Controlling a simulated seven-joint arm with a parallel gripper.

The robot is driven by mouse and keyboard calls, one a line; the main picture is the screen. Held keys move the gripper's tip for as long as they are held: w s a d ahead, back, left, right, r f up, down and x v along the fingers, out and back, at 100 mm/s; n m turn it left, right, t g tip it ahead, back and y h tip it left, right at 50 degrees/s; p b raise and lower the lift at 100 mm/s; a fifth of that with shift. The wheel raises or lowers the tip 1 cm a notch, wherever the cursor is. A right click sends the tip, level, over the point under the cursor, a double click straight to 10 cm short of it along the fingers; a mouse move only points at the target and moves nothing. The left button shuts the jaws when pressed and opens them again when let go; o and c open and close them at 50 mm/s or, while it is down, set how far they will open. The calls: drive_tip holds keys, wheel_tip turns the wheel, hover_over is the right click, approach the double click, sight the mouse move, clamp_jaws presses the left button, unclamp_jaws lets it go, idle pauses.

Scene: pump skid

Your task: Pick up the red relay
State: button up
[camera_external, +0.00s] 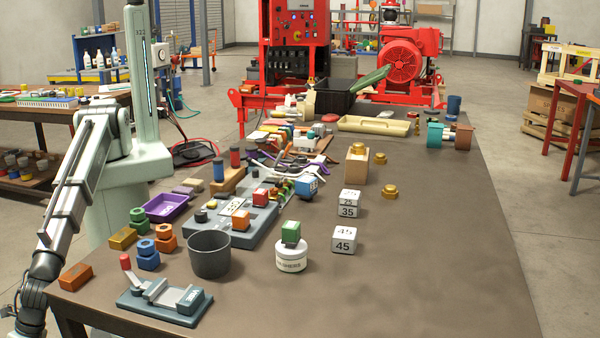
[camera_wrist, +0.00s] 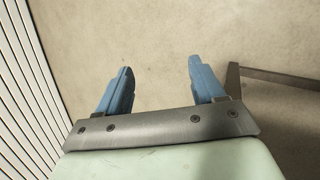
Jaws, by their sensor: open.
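The block is too small to make out markings. My gripper (camera_wrist: 158,76) is open in the wrist view, with two blue fingers apart and nothing between them. It faces bare floor, so no relay shows there. In the external view my arm hangs down at the table's left side, and the gripper itself is out of frame.
Around the panel are a dark grey cup (camera_external: 209,254), a purple tray (camera_external: 168,207), a white jar (camera_external: 291,257) with a green cube on top, and a clamp (camera_external: 165,300). The table's right front is clear. A dark bar (camera_wrist: 285,78) crosses the wrist view's right side.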

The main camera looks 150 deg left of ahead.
drive_tip(key=w+d+r+n+h, duration=0.15)
drive_tip(key=w+r, duration=0.25)
drive_tip(key=r, duration=0.5)
drive_tip(key=w+d+r+n, duration=0.2)
drive_tip(key=w+d+r, duration=0.15)
drive_tip(key=r, duration=0.65)
drive_tip(key=w+a+r+n+y, duration=0.15)
drive_tip(key=a+r, duration=0.25)
drive_tip(key=a, duration=0.5)
drive_tip(key=w+a+r+n, duration=0.1)
drive_tip(key=w+a+r, duration=0.25)
drive_tip(key=a, duration=0.55)
drive_tip(key=w+a+r+n+y, duration=0.1)
drive_tip(key=a+r, duration=0.4)
drive_tip(key=a, duration=0.4)
wheel_tip(320, 180, up, 11)
drive_tip(key=n+g+y, duration=0.2)
drive_tip(key=n+y, duration=0.3)
drive_tip(key=n, duration=0.4)
hover_over(260, 191)
drive_tip(key=s, duration=0.1)
wheel_tip(260, 191, down, 8)
drive_tip(key=shift+w+d+r, duration=0.1)
drive_tip(key=shift+d+r, duration=0.05)
drive_tip(key=shift+w+a+f, duration=0.1)
drive_tip(key=shift+w+f, duration=0.05)
drive_tip(key=shift+f, duration=1.2)
drive_tip(key=shift+w+a+f, duration=0.1)
drive_tip(key=shift+w+f, duration=0.05)
drive_tip(key=shift+f, duration=1.15)
